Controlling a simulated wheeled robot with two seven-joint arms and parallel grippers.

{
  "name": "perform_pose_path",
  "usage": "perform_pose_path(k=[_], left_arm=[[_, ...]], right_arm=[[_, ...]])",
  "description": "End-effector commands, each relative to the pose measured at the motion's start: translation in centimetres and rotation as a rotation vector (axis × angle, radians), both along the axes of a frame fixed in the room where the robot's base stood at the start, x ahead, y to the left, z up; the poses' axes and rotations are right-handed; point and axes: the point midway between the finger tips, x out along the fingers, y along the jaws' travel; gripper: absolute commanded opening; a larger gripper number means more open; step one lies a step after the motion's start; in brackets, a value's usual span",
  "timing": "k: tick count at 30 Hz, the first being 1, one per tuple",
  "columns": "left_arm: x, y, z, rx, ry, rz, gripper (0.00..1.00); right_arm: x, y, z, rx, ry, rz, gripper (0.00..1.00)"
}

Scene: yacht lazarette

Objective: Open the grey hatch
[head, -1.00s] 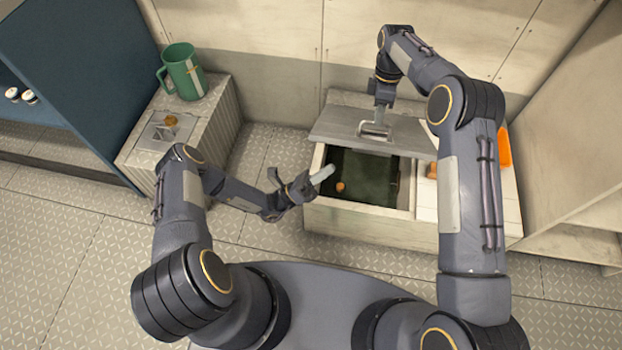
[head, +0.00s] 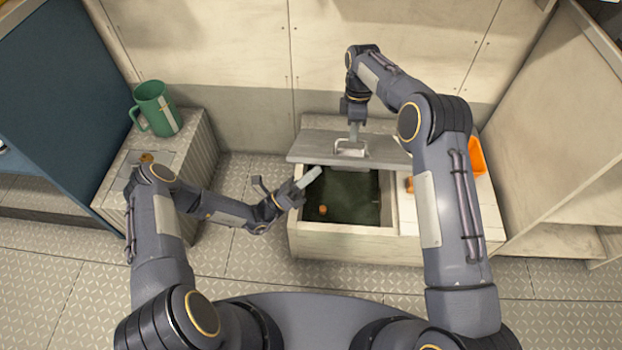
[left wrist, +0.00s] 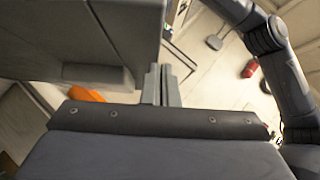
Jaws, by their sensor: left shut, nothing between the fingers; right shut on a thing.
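The grey hatch (head: 312,146) stands partly open over a pale box-shaped locker (head: 345,243), uncovering its dark inside (head: 355,190). My right gripper (head: 351,146) is shut on the hatch's handle, above the panel. My left gripper (head: 313,178) is shut and empty at the left of the opening, just in front of the hatch's front edge. I cannot tell whether it touches the hatch. The left wrist view shows its fingers (left wrist: 160,84) together, beside a large grey surface that I cannot identify for sure. A small orange-brown object (head: 323,210) lies inside the locker.
A green mug (head: 157,108) stands on a ribbed bench (head: 200,150) at left, near a blue cabinet (head: 50,100). An orange container (head: 477,157) is at the locker's right, partly behind my right arm. Walls stand behind and at right. Patterned floor in front is clear.

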Motion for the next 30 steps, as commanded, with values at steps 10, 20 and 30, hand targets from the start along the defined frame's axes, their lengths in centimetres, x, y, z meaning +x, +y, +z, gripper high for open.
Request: perform_pose_path(k=[10, 20, 30], left_arm=[[0.6, 0.1, 0.8, -0.01, 0.004, 0.006, 0.0], [0.5, 0.1, 0.8, -0.008, 0.006, 0.004, 0.0], [0.5, 0.0, 0.9, -0.008, 0.006, 0.004, 0.0]], right_arm=[[0.4, -0.5, -1.7, -0.009, -0.018, -0.007, 0.15], [0.4, -0.2, -1.3, -0.002, -0.017, -0.004, 0.31], [0.8, 0.0, 0.9, 0.002, -0.019, -0.002, 0.31]])
